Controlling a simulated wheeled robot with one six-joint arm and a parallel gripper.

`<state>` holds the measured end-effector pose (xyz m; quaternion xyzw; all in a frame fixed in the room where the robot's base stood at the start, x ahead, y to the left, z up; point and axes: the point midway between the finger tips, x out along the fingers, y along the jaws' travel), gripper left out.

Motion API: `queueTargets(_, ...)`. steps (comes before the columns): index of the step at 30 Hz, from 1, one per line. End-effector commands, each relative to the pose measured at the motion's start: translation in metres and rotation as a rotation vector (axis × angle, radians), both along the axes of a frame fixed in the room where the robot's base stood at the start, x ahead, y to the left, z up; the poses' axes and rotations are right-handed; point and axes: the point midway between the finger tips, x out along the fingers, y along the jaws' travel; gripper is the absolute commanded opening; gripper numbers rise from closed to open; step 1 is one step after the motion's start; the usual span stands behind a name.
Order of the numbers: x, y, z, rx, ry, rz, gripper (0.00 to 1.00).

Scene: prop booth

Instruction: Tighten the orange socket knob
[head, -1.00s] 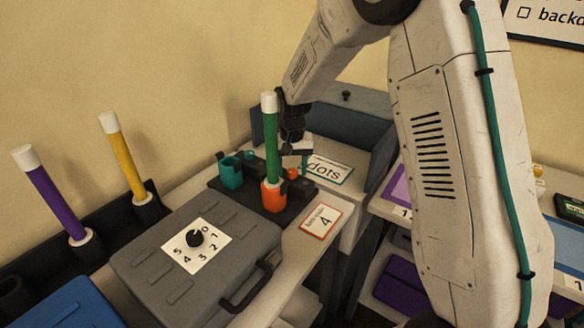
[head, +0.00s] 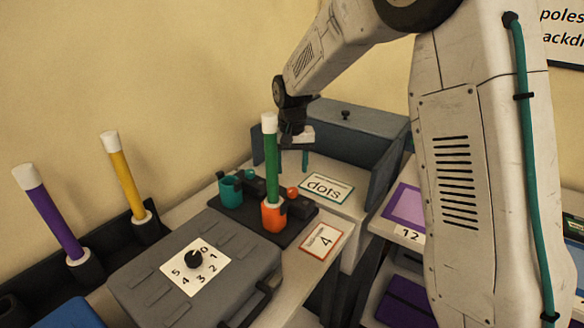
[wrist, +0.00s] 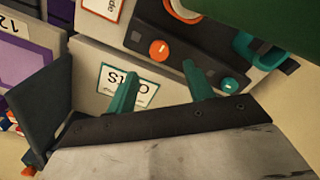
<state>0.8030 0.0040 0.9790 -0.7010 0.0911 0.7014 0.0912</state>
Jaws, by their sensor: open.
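The orange socket (head: 273,217) stands on a dark base and holds an upright green pole (head: 270,150) with a white top. Its small round orange knob (head: 292,192) sits just behind it; in the wrist view the knob (wrist: 158,50) carries a pale mark. My gripper (wrist: 159,67) is open and empty, its two teal fingers spread. In the wrist view the knob appears between and just beyond the fingertips, without visible contact. In the head view the gripper (head: 304,163) hangs behind the knob, apart from it.
A teal socket (head: 231,190) shares the base; its teal knob (wrist: 230,84) shows near my right finger. The green pole (wrist: 262,20) crosses the wrist view's top right. A "dots" card (head: 327,187) lies beside the base. A grey case (head: 160,270) with a dial stands in front.

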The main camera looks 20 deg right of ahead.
Motion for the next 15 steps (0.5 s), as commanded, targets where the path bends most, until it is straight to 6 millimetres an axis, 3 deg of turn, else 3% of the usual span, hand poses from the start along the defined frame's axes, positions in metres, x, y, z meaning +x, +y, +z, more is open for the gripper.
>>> queueTargets(5, 0.001, -0.010, -0.010, 0.000, 0.016, -0.018, 0.52)
queueTargets(10, 0.026, -0.033, -0.028, 0.065, 0.126, -0.171, 0.52)
queueTargets(15, 0.036, -0.029, -0.016, 0.161, 0.300, -0.347, 0.52)
